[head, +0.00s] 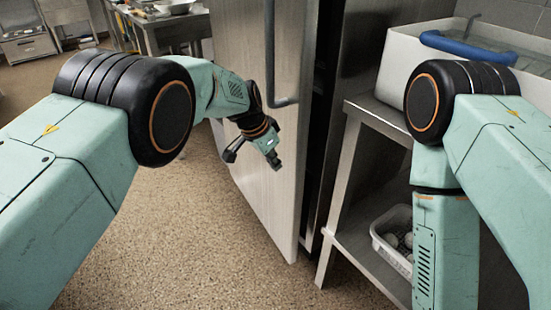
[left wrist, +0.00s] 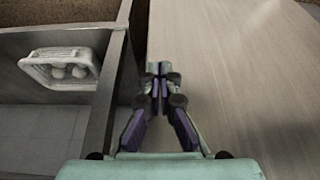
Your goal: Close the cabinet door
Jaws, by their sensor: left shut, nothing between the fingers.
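The cabinet door (head: 240,40) is a tall pale metal panel with a long dark bar handle (head: 270,65). It stands ajar, with a dark gap along its right edge. My left gripper (head: 272,158) is in front of the door's face, below the handle. Whether it touches the door I cannot tell. In the left wrist view its fingers (left wrist: 158,72) are shut with nothing between them, and the door (left wrist: 235,70) fills the right side. My right arm is at the right of the head view; its gripper is out of sight.
A metal table (head: 350,120) with a lower shelf stands right of the door, with a white sink basin (head: 395,60) above it. A white perforated basket (head: 388,250) with round items is on the shelf, also seen in the left wrist view (left wrist: 35,70). Speckled floor left of the door is clear.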

